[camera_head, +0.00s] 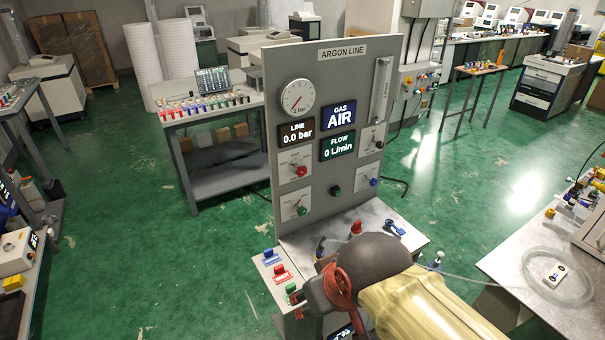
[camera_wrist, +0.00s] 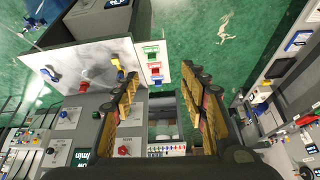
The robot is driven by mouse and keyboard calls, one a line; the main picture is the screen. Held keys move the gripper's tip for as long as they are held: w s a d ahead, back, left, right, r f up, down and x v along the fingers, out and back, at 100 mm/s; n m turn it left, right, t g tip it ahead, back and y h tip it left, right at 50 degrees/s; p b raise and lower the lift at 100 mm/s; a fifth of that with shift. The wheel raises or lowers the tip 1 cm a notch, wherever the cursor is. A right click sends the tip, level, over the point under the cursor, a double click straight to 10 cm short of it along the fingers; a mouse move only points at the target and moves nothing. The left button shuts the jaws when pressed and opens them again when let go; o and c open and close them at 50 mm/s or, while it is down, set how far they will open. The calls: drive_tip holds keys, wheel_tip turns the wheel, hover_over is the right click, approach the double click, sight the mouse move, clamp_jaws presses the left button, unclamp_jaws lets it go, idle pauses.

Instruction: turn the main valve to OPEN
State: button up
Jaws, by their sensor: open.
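The grey ARGON LINE panel (camera_head: 325,75) stands upright in the head view. Labels are too small to read, so I cannot tell which is the main valve. The displays read AIR, 0.0 bar and 0 L/min. My gripper (camera_wrist: 160,75) is open and empty in the wrist view; my arm mostly hides it in the head view. A red panel knob (camera_wrist: 123,150) shows beside the left finger.
A metal shelf (camera_head: 300,243) juts from the panel's foot, holding a red-topped part (camera_head: 356,228) and a blue part (camera_head: 395,228). A side ledge carries blue, red (camera_head: 280,270) and green pieces. A bench (camera_head: 545,300) stands right. Green floor is open at left.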

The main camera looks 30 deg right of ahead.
drive_tip(key=w+d+f+m+g+h+b, duration=0.2)
drive_tip(key=w+d+f, duration=0.1)
drive_tip(key=d+f, duration=0.6)
drive_tip(key=w+d+f+n+t+h+b, duration=0.1)
drive_tip(key=w+d+f+t, duration=0.15)
drive_tip(key=w+d, duration=0.5)
drive_tip(key=w+d+f+n+t+h, duration=0.1)
drive_tip(key=w+d+f+n, duration=0.15)
drive_tip(key=w+d, duration=0.45)
drive_tip(key=n+t+y, duration=0.5)
drive_tip(key=n+t, duration=0.5)
drive_tip(key=t, duration=0.1)
approach(303, 173)
drive_tip(key=w, duration=0.3)
drive_tip(key=w+b, duration=0.1)
drive_tip(key=w, duration=0.7)
drive_tip(key=shift+a+b, duration=0.15)
drive_tip(key=shift+b, duration=0.2)
